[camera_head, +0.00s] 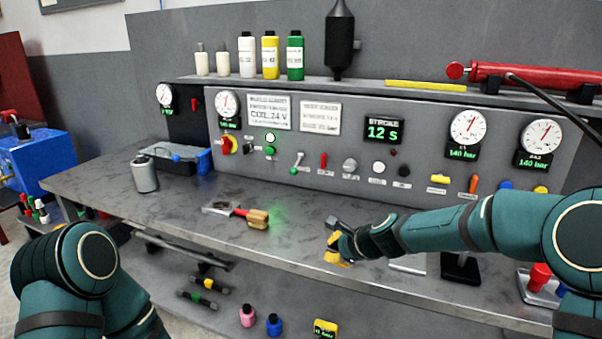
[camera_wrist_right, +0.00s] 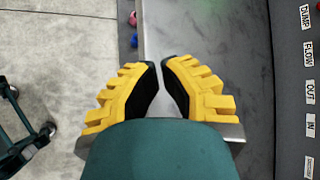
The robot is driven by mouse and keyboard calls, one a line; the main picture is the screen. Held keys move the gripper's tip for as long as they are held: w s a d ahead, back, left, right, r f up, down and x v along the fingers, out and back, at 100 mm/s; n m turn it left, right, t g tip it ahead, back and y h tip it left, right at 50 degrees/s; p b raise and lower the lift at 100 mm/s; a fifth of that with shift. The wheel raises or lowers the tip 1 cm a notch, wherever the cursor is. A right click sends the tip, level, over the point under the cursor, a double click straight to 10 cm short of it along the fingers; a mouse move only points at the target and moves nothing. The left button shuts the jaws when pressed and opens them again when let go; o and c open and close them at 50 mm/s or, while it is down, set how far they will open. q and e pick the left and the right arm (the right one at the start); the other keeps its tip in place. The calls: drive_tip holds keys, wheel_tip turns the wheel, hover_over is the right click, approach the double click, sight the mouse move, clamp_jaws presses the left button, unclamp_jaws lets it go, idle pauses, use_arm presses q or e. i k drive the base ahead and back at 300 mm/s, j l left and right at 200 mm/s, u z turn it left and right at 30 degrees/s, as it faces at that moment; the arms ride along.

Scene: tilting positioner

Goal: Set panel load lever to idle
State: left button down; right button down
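The control panel (camera_head: 330,137) stands at the back of the bench. In its lower row are a green-tipped lever (camera_head: 297,163) leaning to the right, an upright red lever (camera_head: 323,160) and an orange lever (camera_head: 473,184). The labels under them are too small to read, so I cannot tell which is the load lever. My right gripper (camera_head: 336,246) is over the front of the bench, well below and apart from the levers. In the right wrist view its yellow fingers (camera_wrist_right: 160,66) nearly meet at the tips, with nothing between them. My left gripper is out of view.
A red-and-wood handled tool (camera_head: 252,217) lies on the bench (camera_head: 130,195) left of my right gripper. A grey canister (camera_head: 144,174) and a tray stand further left. Bottles (camera_head: 270,56) and a red cylinder (camera_head: 530,77) sit on the shelf above. Bench space before the levers is clear.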

sight(293, 171)
drive_tip(key=i, duration=1.2)
